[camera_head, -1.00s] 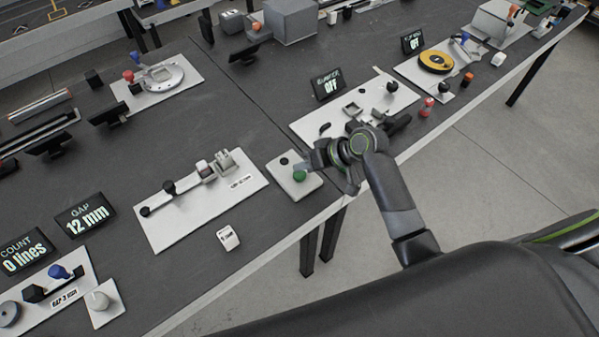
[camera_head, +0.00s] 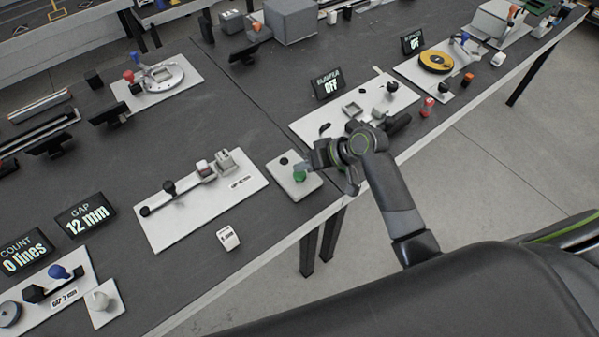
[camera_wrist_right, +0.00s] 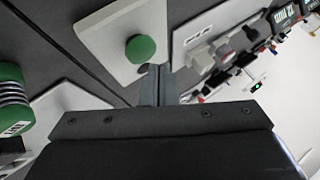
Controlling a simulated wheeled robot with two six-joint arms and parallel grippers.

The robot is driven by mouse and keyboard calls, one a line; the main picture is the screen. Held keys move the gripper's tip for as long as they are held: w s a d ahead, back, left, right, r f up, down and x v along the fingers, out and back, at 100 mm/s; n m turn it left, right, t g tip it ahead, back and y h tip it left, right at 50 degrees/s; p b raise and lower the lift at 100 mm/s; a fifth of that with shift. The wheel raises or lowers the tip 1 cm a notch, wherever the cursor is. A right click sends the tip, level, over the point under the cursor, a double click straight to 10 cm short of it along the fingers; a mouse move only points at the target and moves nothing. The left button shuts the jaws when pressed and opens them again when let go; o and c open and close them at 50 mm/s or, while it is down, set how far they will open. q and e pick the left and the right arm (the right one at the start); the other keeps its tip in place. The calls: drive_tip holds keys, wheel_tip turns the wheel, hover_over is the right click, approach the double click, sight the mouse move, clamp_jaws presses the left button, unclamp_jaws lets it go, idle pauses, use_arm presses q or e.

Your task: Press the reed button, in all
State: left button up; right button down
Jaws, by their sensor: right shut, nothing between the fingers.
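A green button (camera_head: 299,175) sits on a small white plate (camera_head: 306,187) near the table's front edge. A small black spot (camera_head: 283,161) is on the same plate. The long white plate with a black lever and metal blocks (camera_head: 206,201) lies just left of it. My right gripper (camera_head: 303,166) is shut and empty, with its fingertips at the green button. In the right wrist view the green button (camera_wrist_right: 140,48) shows just beyond and left of the shut fingertips (camera_wrist_right: 156,70). I cannot tell whether they touch. My left gripper is not in view.
A white plate with small parts (camera_head: 375,91) and an OFF display (camera_head: 327,84) stand beyond my right arm. A small white block (camera_head: 228,238) lies in front of the long plate. A display reading 12 mm (camera_head: 85,214) stands at left. Bare table lies behind the long plate.

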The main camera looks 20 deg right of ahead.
sight(304, 175)
drive_tip(key=shift+f, duration=0.1)
drive_tip(key=shift+f, duration=0.35)
drive_tip(key=shift+f, duration=0.55)
idle(0.8)
drive_tip(key=shift+r+p, duration=0.8)
drive_tip(key=shift+r, duration=0.15)
drive_tip(key=shift+r, duration=0.1)
wheel_tip(304, 175, up, 5)
drive_tip(key=p, duration=0.5)
